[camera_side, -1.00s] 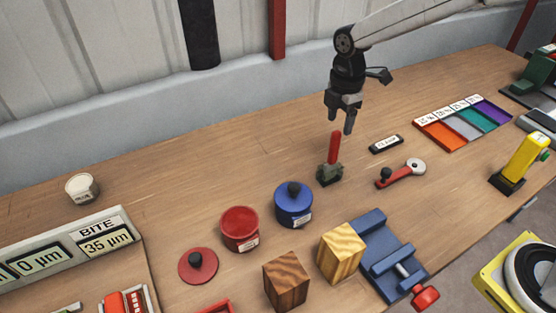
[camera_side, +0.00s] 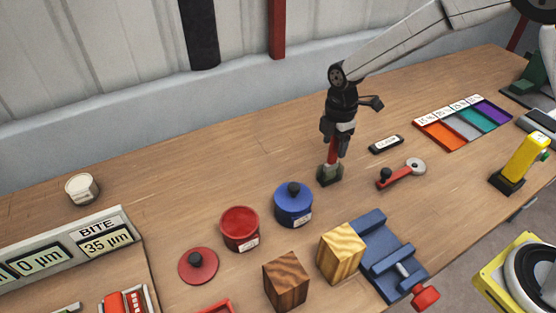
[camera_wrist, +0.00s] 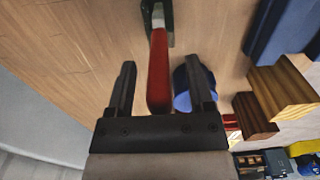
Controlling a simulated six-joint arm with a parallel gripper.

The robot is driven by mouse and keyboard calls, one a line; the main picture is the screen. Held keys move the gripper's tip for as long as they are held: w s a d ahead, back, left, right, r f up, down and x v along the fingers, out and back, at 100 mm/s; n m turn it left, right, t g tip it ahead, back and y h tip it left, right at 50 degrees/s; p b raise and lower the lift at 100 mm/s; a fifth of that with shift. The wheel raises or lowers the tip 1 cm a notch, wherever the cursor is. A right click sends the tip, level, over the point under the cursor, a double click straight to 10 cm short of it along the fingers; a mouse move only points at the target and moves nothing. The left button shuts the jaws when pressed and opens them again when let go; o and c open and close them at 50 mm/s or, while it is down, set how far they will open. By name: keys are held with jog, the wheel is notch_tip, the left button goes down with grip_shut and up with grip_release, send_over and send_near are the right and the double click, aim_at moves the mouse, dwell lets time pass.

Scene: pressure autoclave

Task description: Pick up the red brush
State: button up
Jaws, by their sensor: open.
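The red brush (camera_side: 333,152) stands upright in a small dark green-grey holder (camera_side: 330,175) on the wooden table. My gripper (camera_side: 336,146) is lowered over the handle from above, pointing down. In the wrist view the red handle (camera_wrist: 159,72) lies between the two spread fingers of my gripper (camera_wrist: 163,88), with a gap on each side. The gripper is open and holds nothing. The top of the handle is hidden by the fingers in the side view.
A blue pot (camera_side: 293,206) and a red pot (camera_side: 240,229) stand in front of the brush. Wooden blocks (camera_side: 340,252) and a blue vise (camera_side: 388,258) are nearer.

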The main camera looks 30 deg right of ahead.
jog(key=shift+f, duration=0.45)
grip_shut()
